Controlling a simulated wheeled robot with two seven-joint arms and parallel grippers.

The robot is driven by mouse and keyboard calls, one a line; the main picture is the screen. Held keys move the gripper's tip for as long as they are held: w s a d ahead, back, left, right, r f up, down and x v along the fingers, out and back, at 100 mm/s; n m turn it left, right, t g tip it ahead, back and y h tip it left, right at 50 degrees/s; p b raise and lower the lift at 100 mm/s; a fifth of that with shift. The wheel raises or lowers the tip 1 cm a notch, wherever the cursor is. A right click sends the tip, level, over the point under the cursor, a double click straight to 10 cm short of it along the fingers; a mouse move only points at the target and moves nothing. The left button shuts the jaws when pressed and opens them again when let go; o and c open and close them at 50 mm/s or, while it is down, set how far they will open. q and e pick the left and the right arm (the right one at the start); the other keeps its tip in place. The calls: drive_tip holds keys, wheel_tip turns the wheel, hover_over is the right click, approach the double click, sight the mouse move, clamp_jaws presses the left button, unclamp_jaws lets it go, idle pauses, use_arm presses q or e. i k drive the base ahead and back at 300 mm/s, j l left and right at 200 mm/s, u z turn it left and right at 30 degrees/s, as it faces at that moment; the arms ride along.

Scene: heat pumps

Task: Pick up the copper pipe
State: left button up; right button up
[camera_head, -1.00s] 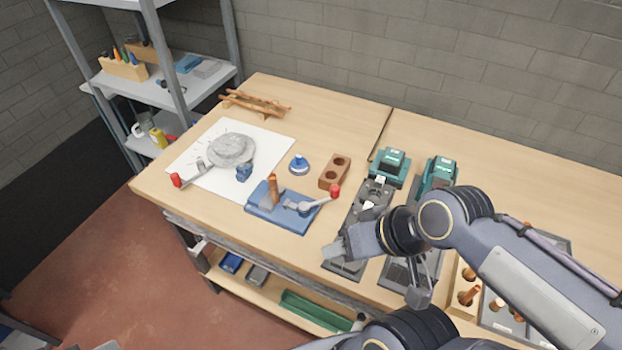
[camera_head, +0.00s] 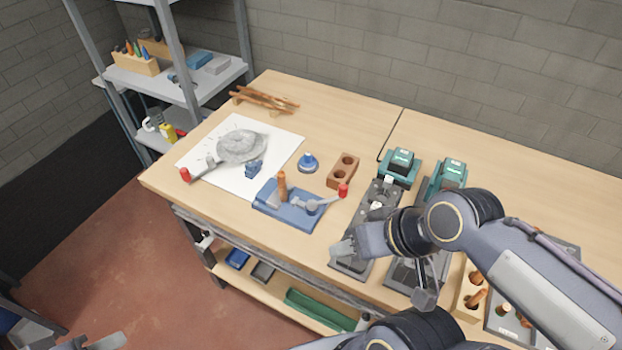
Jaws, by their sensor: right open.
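A copper pipe (camera_head: 282,186) stands upright in the blue fixture (camera_head: 290,213) on the bench. Other copper pieces (camera_head: 477,299) sit in a wooden block at the lower right, and longer copper pipes (camera_head: 264,101) lie on a rack at the back left. I cannot tell which pipe is meant. My right gripper (camera_head: 385,273) is open and empty, with its fingers spread over the dark grey tool stands. It is to the right of the blue fixture and left of the wooden block. Grey parts at the lower left edge look like my left gripper, mostly cut off.
A brown block with holes (camera_head: 343,171), a blue-topped round item (camera_head: 307,163) and two teal devices (camera_head: 400,166) stand behind my right gripper. A shelf (camera_head: 205,85) stands beyond the bench. The bench's back middle is clear.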

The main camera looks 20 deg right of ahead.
sight(281, 174)
drive_tip(key=i+j+z, duration=0.35)
drive_tip(key=j, duration=0.2)
drive_tip(key=i+j+z, duration=0.35)
drive_tip(key=j, duration=0.3)
drive_tip(key=k, duration=0.05)
